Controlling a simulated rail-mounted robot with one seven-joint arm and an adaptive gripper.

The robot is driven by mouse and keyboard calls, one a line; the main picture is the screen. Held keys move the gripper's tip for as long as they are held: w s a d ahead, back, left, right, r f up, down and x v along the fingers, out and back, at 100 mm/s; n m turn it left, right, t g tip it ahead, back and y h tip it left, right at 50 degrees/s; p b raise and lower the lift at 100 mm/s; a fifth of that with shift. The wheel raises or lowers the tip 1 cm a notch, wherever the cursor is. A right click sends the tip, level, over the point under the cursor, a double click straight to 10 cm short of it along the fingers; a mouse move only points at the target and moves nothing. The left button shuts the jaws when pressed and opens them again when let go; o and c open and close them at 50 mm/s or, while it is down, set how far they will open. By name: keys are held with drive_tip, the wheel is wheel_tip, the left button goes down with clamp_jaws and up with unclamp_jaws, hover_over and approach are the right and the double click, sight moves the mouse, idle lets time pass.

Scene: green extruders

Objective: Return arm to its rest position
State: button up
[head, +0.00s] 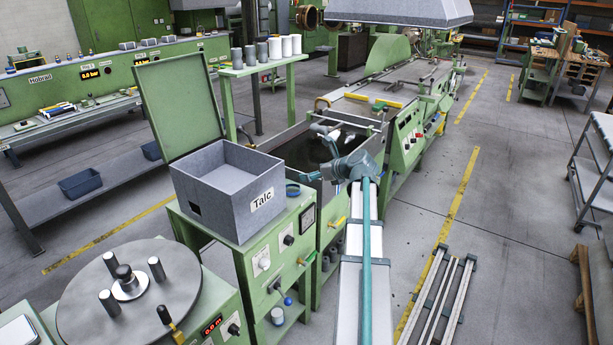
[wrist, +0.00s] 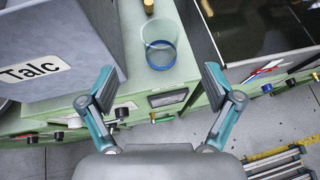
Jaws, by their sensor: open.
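My gripper (wrist: 163,85) is open, with its two teal fingers spread wide and nothing between the pads. In the wrist view, a clear round container with a blue band (wrist: 160,42) stands on the green bench beyond the fingertips, apart from them. In the head view, my arm (head: 350,166) reaches over the area between the Talc box and the dark tank.
The grey Talc box (head: 222,199), also in the wrist view (wrist: 62,42), stands left of my gripper on the green bench. The dark open tank (head: 300,150) lies behind. A round table with upright pegs (head: 130,300) is at front left. Open floor (head: 500,240) lies right.

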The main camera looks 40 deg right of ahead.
drive_tip(key=shift+s+r, duration=0.25)
drive_tip(key=shift+s, duration=0.15)
